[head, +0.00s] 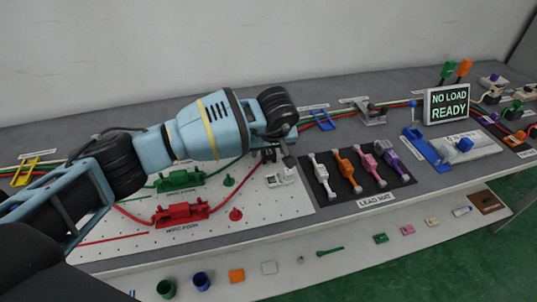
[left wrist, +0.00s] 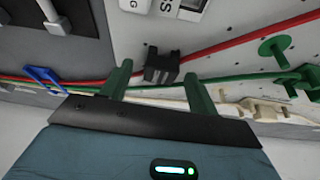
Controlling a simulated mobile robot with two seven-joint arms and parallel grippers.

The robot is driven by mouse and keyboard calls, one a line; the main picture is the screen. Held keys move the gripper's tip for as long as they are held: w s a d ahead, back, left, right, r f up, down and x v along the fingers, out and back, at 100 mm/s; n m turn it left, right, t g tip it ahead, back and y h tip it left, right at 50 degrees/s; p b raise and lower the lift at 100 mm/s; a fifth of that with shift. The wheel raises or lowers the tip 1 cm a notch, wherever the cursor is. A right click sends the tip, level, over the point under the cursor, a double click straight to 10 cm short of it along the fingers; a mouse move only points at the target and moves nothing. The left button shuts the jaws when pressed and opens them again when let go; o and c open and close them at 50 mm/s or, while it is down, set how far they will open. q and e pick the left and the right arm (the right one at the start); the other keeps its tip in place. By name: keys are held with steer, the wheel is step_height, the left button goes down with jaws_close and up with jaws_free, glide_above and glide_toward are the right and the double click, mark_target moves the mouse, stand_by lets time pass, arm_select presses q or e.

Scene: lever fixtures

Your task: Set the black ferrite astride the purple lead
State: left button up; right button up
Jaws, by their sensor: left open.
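A small black block that looks like the black ferrite (left wrist: 162,66) shows in the left wrist view beside the red and green lines over the white pegboard. My left gripper (left wrist: 158,75) is open, with one finger on each side of the block and a gap visible on both sides. In the head view my left gripper (head: 280,157) points down at the pegboard's back right corner, and the ferrite is hard to make out there. The purple lead (head: 390,157) lies rightmost on the black lead mat, apart from the gripper. My right gripper is not in view.
White (head: 321,175), orange (head: 346,170) and pink (head: 368,164) leads lie left of the purple one on the lead mat (head: 385,187). Red (head: 181,214) and green (head: 180,180) fixtures stand on the pegboard (head: 270,207). A blue lever fixture (head: 424,148) stands right of the mat.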

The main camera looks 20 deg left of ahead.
mark_target(269, 152)
arm_select(q)
steer(key=c, duration=1.1)
steer(key=shift+r, duration=0.45)
step_height(269, 152, up, 3)
steer(key=shift+w+f, duration=0.1)
steer(key=shift+f, duration=0.05)
steer(key=s+d, duration=0.1)
steer(key=s, duration=0.4)
steer(key=s+d+r, duration=0.1)
steer(key=s+d, duration=0.1)
steer(key=s, duration=0.3)
steer(key=s+d, duration=0.1)
steer(key=s, duration=0.4)
steer(key=shift+s+d+r, duration=0.2)
steer(key=shift+s+d, duration=0.1)
steer(key=shift+f, duration=0.1)
